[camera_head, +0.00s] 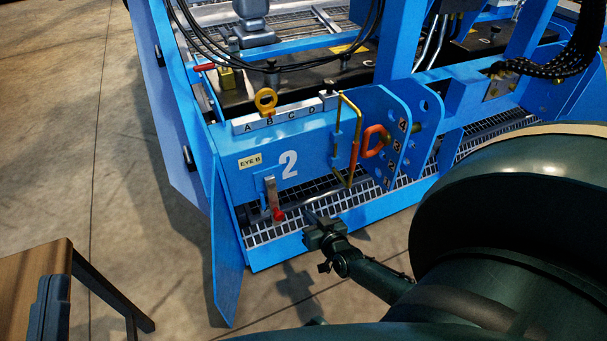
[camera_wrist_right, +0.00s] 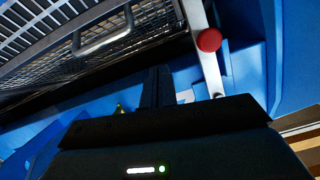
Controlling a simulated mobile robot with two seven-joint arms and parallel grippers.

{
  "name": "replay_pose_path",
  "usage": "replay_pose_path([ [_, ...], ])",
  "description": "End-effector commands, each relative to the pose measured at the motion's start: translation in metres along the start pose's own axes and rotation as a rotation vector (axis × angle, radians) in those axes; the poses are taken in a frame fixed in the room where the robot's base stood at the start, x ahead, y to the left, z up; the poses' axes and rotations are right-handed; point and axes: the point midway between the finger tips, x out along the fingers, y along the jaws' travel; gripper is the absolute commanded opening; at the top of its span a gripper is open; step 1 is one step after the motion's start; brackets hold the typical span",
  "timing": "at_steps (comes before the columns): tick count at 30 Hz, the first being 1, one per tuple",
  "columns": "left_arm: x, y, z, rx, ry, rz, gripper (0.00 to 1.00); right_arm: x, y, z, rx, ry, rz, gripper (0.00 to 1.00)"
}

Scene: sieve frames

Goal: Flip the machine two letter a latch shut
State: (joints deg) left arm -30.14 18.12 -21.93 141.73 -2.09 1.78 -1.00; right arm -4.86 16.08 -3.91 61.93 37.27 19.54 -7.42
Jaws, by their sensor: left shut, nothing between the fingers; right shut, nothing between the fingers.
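The blue machine panel (camera_head: 325,150) bears a big white 2 and a letter strip (camera_head: 278,116) reading A, B, C, D. On its front a pale metal lever (camera_head: 271,190) hangs down from a blue bracket, with a red knob (camera_head: 278,214) at its lower end. The lever (camera_wrist_right: 202,50) and its red knob (camera_wrist_right: 209,40) also show in the right wrist view. My right gripper (camera_head: 309,215) is shut and empty, just right of the knob and apart from it. Its dark fingers show in the right wrist view (camera_wrist_right: 158,86).
A yellow eye bolt (camera_head: 266,101) stands behind the strip. A yellow rod frame (camera_head: 342,140) and an orange ring (camera_head: 374,141) are to the right. A metal grating (camera_head: 330,200) with a wire handle (camera_wrist_right: 103,30) lies below. A wooden table (camera_head: 35,270) stands left.

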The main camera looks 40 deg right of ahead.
Motion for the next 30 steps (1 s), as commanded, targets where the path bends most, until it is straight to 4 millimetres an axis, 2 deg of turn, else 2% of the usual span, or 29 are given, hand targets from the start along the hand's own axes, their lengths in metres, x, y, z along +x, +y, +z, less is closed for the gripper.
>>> replay_pose_path([
  [1, -0.003, 0.002, 0.001, -0.028, -0.046, -0.005, 0.00, -0.015, 0.002, -0.003, 0.000, -0.002, 0.000, 0.00],
  [3, -0.008, 0.006, 0.007, -0.059, -0.097, -0.010, 0.00, -0.030, 0.005, -0.001, -0.001, -0.002, -0.001, 0.00],
  [7, -0.010, 0.005, 0.010, -0.050, -0.120, -0.015, 0.00, -0.052, 0.010, 0.003, 0.000, 0.001, -0.001, 0.00],
  [11, -0.010, 0.004, 0.010, -0.032, -0.122, -0.017, 0.00, -0.066, 0.014, 0.006, 0.001, 0.002, -0.001, 0.00],
  [16, -0.011, 0.004, 0.011, -0.023, -0.124, -0.018, 0.00, -0.072, 0.015, 0.008, 0.001, 0.003, -0.002, 0.00],
  [30, -0.011, 0.003, 0.011, -0.022, -0.123, -0.018, 0.00, -0.072, 0.015, 0.008, 0.001, 0.004, -0.001, 0.00],
])
